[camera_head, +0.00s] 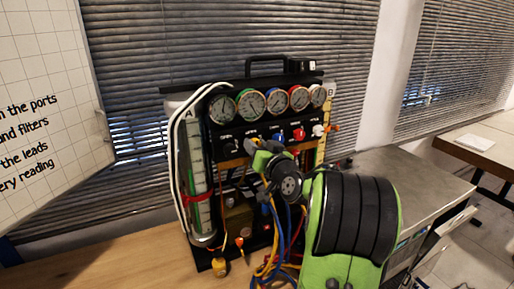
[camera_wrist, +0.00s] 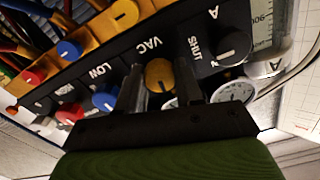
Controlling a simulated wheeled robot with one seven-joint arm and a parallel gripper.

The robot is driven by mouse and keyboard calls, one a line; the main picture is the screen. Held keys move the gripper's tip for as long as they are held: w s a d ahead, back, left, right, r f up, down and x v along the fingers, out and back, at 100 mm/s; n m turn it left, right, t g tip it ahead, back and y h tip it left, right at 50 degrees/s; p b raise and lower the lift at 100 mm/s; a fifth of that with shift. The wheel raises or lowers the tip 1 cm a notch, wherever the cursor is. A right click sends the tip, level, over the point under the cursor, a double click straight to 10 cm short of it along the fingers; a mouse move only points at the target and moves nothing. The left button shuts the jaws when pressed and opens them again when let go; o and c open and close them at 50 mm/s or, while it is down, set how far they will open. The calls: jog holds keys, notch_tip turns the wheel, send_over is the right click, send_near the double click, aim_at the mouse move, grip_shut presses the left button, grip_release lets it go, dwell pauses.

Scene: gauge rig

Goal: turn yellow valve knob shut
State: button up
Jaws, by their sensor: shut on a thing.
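The yellow valve knob (camera_wrist: 159,75) sits on the black panel by the label VAC in the wrist view. My gripper (camera_wrist: 160,82) is shut on it, with one dark finger on each side of the knob. In the head view my gripper (camera_head: 262,156) is at the front of the gauge rig, below the gauges, and mostly hides this knob. Another yellow knob (camera_wrist: 123,14) is on the orange strip in the wrist view, apart from the fingers.
A black knob (camera_wrist: 233,45) by SHUT, a blue knob (camera_wrist: 105,97) and a red knob (camera_wrist: 70,113) flank it. Several round gauges (camera_head: 252,103) line the rig's top. A clear column (camera_head: 194,170) stands at left.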

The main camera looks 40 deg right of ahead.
jog(key=shift+m+p, duration=1.55)
jog(key=shift+m, duration=6.65)
jog(key=shift+f, duration=0.1)
jog(key=o, duration=1)
jog(key=shift+o, duration=0.2)
jog(key=b+v, duration=0.4)
jog(key=v, duration=1.2)
jog(key=shift+w, duration=0.1)
